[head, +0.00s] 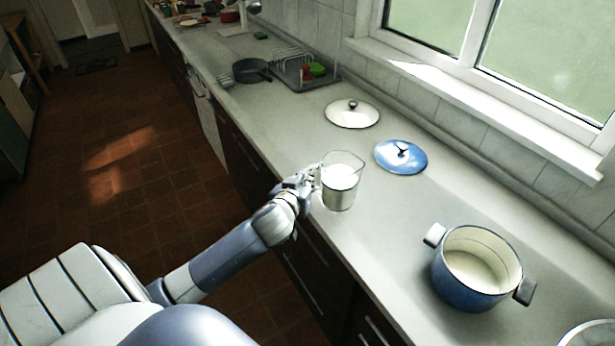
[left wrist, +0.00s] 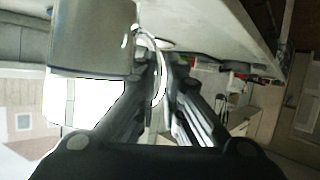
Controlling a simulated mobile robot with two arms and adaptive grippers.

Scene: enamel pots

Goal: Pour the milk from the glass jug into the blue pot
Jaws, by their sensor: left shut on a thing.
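The glass jug (head: 340,188) stands upright near the counter's front edge, with white milk inside. I cannot tell whether its base touches the counter. My left gripper (head: 312,178) is at the jug's left side, shut on its handle. In the left wrist view the fingers (left wrist: 163,75) close around the curved handle, and the jug's body (left wrist: 92,38) fills the upper left. The blue pot (head: 462,284) stands open to the right of the jug, with a cream inside and two side handles. My right gripper is not in view.
A white lid (head: 345,118) and a blue lid (head: 389,160) lie behind the jug. A dark pan (head: 250,72) and a dish rack (head: 305,82) are farther along the counter. A pale round rim (head: 588,335) shows at the bottom right. Counter between jug and pot is clear.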

